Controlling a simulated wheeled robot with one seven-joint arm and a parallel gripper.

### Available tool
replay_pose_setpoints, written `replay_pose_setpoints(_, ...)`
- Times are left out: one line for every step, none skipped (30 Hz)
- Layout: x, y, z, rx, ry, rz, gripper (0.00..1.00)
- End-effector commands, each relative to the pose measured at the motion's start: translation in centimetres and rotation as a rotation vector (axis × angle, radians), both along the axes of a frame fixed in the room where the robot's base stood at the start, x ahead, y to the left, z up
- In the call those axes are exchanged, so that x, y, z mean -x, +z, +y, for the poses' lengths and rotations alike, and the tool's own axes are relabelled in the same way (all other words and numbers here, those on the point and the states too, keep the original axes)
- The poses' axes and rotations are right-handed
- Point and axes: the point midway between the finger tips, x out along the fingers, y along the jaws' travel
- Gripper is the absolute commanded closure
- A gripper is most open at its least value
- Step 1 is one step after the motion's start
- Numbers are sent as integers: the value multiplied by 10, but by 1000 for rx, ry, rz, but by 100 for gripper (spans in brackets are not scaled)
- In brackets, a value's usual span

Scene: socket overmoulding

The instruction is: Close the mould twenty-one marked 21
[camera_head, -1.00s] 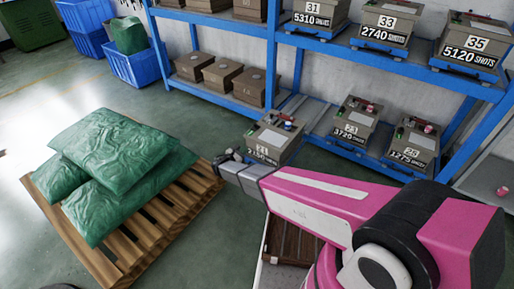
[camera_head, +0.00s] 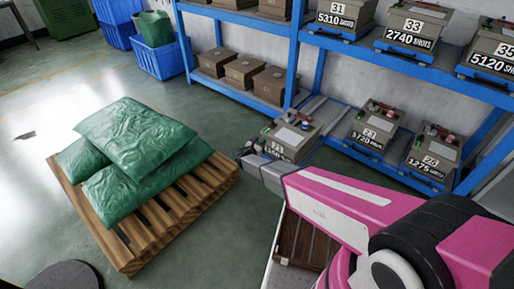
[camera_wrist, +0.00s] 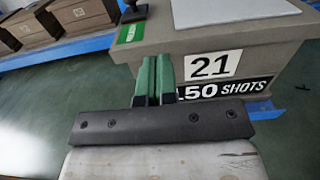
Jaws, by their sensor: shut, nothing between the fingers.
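The mould twenty-one (camera_head: 288,137) is a grey-brown box at the front of the lowest shelf level, standing out from the others on rails. In the wrist view its front (camera_wrist: 285,62) carries the label 21 and a partly hidden shots count. A pale plate, a green tag and a black knob show on its top; the lid's state is unclear. My gripper (camera_head: 243,158) is at its left front side. In the wrist view my gripper (camera_wrist: 154,75) has its green fingers together and empty, before the mould's front left. Contact is unclear.
Moulds twenty-two or similar (camera_head: 371,131) stand to the right on the same level. Brown boxes (camera_head: 245,72) sit on the shelf to the left. A pallet (camera_head: 130,258) with green sacks (camera_head: 140,140) stands left on the floor. Blue bins (camera_head: 158,57) are behind it.

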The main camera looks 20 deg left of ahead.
Motion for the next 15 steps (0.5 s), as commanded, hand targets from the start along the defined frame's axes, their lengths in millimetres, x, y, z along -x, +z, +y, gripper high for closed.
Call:
replay_pose_setpoints(-8, 0, -2, 0, 0, 0, 100)
replay_pose_setpoints(-12, 0, -4, 0, 0, 0, 100)
replay_pose_setpoints(-16, 0, -6, 0, 0, -1, 100)
replay_pose_setpoints(-19, 0, -7, 0, 0, -1, 100)
replay_pose_setpoints(-21, 0, -8, 0, 0, -1, 100)
replay_pose_setpoints(-24, 0, -9, 0, 0, -1, 100)
replay_pose_setpoints(-25, 0, -10, 0, 0, 0, 100)
replay_pose_setpoints(-26, 0, -10, 0, 0, 0, 100)
replay_pose_setpoints(-28, 0, -11, 0, 0, 0, 100)
replay_pose_setpoints(-28, 0, -11, 0, 1, 0, 100)
replay_pose_setpoints(-29, 0, -11, 0, 1, 0, 100)
replay_pose_setpoints(-29, 0, -12, 0, 1, 0, 100)
replay_pose_setpoints(-29, 0, -12, 0, 1, 0, 100)
replay_pose_setpoints(-29, 0, -12, 0, 1, 0, 100)
replay_pose_setpoints(-29, 0, -12, 0, 1, 0, 100)
